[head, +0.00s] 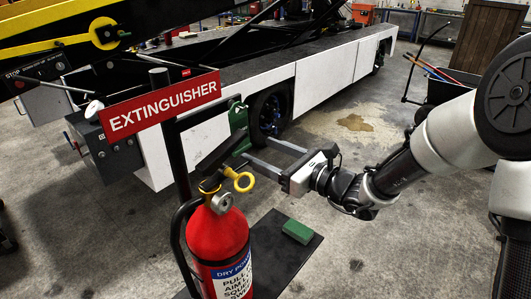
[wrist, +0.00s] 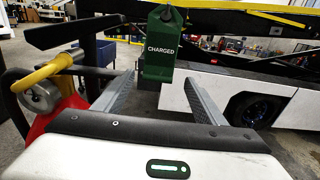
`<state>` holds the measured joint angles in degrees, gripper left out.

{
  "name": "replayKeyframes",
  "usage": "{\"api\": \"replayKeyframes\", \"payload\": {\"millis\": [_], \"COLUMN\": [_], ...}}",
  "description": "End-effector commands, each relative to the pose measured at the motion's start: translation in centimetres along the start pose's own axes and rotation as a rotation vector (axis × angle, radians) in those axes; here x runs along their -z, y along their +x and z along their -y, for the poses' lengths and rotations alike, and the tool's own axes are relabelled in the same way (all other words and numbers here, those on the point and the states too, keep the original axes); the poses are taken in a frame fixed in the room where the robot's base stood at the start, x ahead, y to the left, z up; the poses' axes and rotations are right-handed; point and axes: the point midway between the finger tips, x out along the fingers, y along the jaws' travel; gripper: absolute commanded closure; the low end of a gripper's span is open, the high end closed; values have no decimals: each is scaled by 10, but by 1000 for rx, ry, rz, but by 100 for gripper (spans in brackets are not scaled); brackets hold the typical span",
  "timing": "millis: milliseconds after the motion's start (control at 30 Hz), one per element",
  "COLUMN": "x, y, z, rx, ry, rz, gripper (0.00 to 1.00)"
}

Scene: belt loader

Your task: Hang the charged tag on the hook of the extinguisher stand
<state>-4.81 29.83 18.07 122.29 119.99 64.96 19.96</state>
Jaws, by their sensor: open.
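The green charged tag (wrist: 160,62) is upright in the wrist view, its white "CHARGED" lettering facing me. It also shows in the head view (head: 238,117), beside the stand's post below the red sign. A small dark piece shows at its top hole, where it appears to hang on the stand's hook; the exact contact is too small to tell. The extinguisher stand (head: 160,95) has a dark post and a red "EXTINGUISHER" sign (head: 161,104). My gripper (head: 256,147) is open, its fingers apart on either side of the tag's lower end in the wrist view (wrist: 156,80).
The red extinguisher (head: 220,245) with its yellow ring (head: 240,181) and black lever is close to my gripper. A green block (head: 297,231) lies on the stand's dark base plate (head: 275,258). The white belt loader (head: 325,80) stands behind.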

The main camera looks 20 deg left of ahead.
Motion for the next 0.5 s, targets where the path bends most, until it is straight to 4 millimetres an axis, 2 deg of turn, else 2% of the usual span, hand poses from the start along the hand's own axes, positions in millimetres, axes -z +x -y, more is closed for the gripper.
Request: {"api": "replayKeyframes", "payload": {"millis": [133, 267, 500], "x": [1, 1, 0], "y": [-4, -22, -79], "z": [-4, -3, 0], "rx": [-8, -6, 0], "ry": [1, 1, 1], "rz": [-2, -3, -2], "gripper": [31, 31, 31]}}
